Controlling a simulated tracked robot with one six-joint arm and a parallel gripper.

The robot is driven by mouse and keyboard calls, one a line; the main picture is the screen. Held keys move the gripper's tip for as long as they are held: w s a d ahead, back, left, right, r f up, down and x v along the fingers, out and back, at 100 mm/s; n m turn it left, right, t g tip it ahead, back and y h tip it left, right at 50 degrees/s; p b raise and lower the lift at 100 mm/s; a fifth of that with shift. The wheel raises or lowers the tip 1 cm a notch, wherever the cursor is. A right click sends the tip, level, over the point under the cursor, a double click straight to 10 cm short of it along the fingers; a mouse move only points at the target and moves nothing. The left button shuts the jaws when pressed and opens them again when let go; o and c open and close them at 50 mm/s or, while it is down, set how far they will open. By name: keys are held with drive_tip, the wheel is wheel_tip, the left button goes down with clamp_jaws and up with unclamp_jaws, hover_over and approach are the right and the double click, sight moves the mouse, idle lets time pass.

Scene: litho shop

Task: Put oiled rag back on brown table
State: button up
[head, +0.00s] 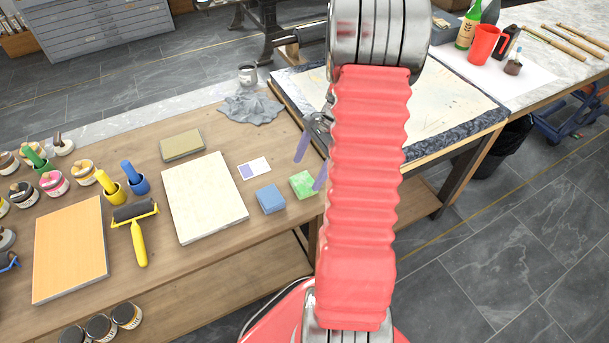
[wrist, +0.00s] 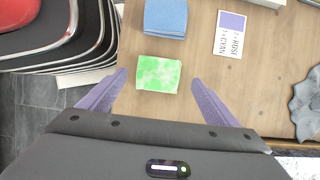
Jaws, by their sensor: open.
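The brown table (head: 135,128) carries a small green-and-white mottled block (head: 303,184) near its right front edge, with a blue block (head: 270,198) just left of it. A crumpled grey cloth (head: 250,107) lies farther back on the table; it also shows at the right edge of the wrist view (wrist: 306,106). I cannot tell for sure which is the oiled rag. My gripper (head: 311,162) is open and empty, with purple fingers. In the wrist view the green block (wrist: 159,73) appears between my fingertips (wrist: 160,80), apparently below them. My arm hides part of the table's right end.
A purple-and-white card (head: 254,168), a cream slab (head: 204,197), a yellow-handled roller (head: 136,225) and several ink jars occupy the table. A grey metal cup (head: 247,74) stands behind the cloth. To the right is a printing bed (head: 440,100).

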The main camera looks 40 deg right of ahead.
drive_tip(key=v, duration=0.8)
drive_tip(key=shift+r, duration=0.15)
drive_tip(key=shift+s, duration=0.1)
wheel_tip(320, 180, up, 6)
drive_tip(key=n+h, duration=0.2)
drive_tip(key=n, duration=0.2)
hover_over(296, 185)
drive_tip(key=s+a+r+n+h, duration=0.1)
drive_tip(key=a+r+n, duration=0.45)
drive_tip(key=a, duration=0.45)
drive_tip(key=s+a+r+n+t, duration=0.2)
drive_tip(key=s+a+r+n, duration=0.1)
drive_tip(key=a+n, duration=0.3)
drive_tip(key=s+a+r+n+t+h, duration=0.1)
drive_tip(key=s+a+r+n+t, duration=0.1)
drive_tip(key=s+a+n, duration=0.3)
drive_tip(key=s+a+r, duration=0.1)
drive_tip(key=a, duration=0.3)
drive_tip(key=shift+s+n, duration=0.25)
drive_tip(key=shift+n, duration=0.1)
